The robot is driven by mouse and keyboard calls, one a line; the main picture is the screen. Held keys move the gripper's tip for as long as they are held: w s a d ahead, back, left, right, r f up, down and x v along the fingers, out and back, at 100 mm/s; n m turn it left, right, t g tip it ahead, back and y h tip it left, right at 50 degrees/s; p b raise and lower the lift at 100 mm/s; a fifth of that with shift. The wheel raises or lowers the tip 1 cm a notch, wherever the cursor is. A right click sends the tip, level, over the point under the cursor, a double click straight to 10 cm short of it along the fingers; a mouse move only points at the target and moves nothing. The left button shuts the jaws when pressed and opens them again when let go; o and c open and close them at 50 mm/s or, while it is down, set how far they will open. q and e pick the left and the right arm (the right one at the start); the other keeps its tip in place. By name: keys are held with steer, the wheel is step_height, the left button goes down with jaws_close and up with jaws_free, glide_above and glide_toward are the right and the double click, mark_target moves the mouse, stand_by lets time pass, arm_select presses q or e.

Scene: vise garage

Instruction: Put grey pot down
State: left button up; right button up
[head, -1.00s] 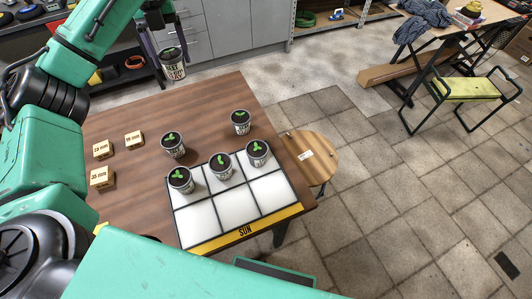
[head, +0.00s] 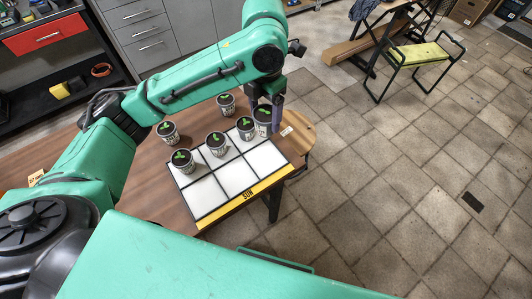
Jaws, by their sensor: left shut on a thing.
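A grey pot (head: 262,123) with a green sprout and dark soil is held upright in my left gripper (head: 267,114), which is shut on it. It appears at the back right corner of the white gridded tray (head: 237,175); I cannot tell whether its base touches anything. The tray has a yellow front strip marked SUN. Three similar pots stand along its back row: a left one (head: 184,164), a middle one (head: 217,146) and a right one (head: 246,131), close beside the held pot. My right gripper is not in view.
Two more pots, one at left (head: 168,135) and one farther back (head: 226,107), stand on the wooden table (head: 150,187) behind the tray. The tray's front row is empty. A round wooden stool (head: 298,137) stands at the table's right edge.

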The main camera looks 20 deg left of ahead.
arm_select(q)
step_height(320, 180, down, 15)
steer(key=shift+r+p, duration=0.1)
steer(key=shift+p, duration=0.5)
steer(key=o, duration=1.4)
step_height(320, 180, up, 12)
steer(key=shift+r+b, duration=0.1)
steer(key=shift+b, duration=0.5)
